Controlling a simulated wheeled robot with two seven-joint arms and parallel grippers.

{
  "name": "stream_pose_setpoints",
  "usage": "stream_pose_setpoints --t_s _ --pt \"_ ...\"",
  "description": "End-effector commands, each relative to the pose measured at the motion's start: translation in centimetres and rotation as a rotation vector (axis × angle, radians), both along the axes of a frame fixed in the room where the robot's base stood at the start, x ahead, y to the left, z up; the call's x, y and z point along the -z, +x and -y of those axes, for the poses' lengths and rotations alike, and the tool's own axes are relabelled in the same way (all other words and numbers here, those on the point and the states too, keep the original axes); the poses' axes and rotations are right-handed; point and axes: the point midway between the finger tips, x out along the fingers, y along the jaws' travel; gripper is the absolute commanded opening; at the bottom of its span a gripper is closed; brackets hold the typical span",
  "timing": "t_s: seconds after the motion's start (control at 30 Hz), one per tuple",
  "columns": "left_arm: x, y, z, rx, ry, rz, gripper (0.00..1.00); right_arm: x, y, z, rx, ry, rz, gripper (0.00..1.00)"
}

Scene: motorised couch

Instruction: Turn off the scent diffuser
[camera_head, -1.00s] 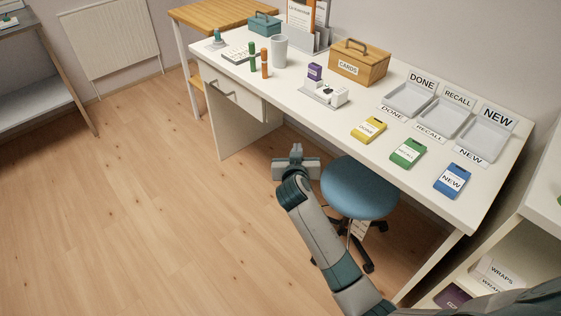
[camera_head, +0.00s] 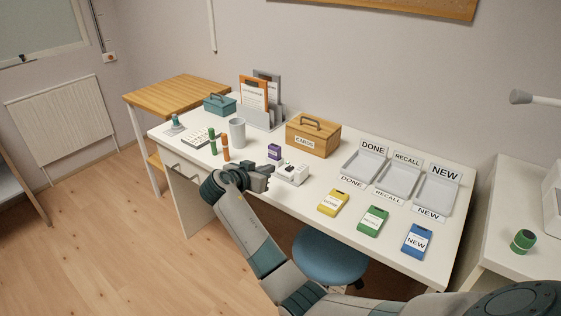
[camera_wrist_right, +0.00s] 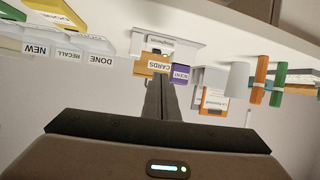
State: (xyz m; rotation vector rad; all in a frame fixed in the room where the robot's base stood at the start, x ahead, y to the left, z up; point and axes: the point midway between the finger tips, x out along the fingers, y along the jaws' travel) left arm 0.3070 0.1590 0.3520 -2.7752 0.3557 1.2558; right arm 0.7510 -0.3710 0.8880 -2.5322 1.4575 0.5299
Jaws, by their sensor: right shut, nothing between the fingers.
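A purple block (camera_head: 275,152) stands on the desk beside a low white unit (camera_head: 292,174) with dark marks on top. In the right wrist view the purple block (camera_wrist_right: 182,74) appears upside down, and its label seems to read SCENT. I cannot tell which part is the diffuser's switch. My right gripper (camera_head: 268,172) is at the desk's front edge, just left of the white unit, with its fingers shut and empty. The shut fingers (camera_wrist_right: 160,98) point toward the purple block in the wrist view and hide what lies behind them. My left gripper is not in view.
Green and orange markers (camera_head: 225,148) and a grey cup (camera_head: 237,132) stand left of the purple block. A wooden CARDS box (camera_head: 313,138) is behind. Yellow, green and blue cards (camera_head: 372,221) and grey trays (camera_head: 397,178) lie right. A blue stool (camera_head: 330,258) stands below.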

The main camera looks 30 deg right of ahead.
Motion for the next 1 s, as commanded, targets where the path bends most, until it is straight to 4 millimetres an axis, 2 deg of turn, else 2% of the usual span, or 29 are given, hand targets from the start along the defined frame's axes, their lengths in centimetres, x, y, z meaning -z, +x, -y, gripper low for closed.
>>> stream_pose_setpoints --t_s 0.03,0.07,0.23,0.73,1.0 --pt "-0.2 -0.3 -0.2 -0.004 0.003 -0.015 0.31 -1.5 0.1 0.4 0.039 0.005 0.006 0.0" --pt "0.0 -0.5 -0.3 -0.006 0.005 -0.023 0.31 -2.0 0.0 0.6 0.059 0.007 0.01 0.0" --pt "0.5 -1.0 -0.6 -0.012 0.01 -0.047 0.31 -3.4 -0.3 1.2 0.132 0.017 0.02 0.0" --pt "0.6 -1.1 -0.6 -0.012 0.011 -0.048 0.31 -3.5 -0.3 1.6 0.14 0.016 0.022 0.0" --pt "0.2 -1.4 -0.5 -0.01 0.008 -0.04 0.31 -2.7 0.5 3.5 0.141 0.016 0.02 0.0"
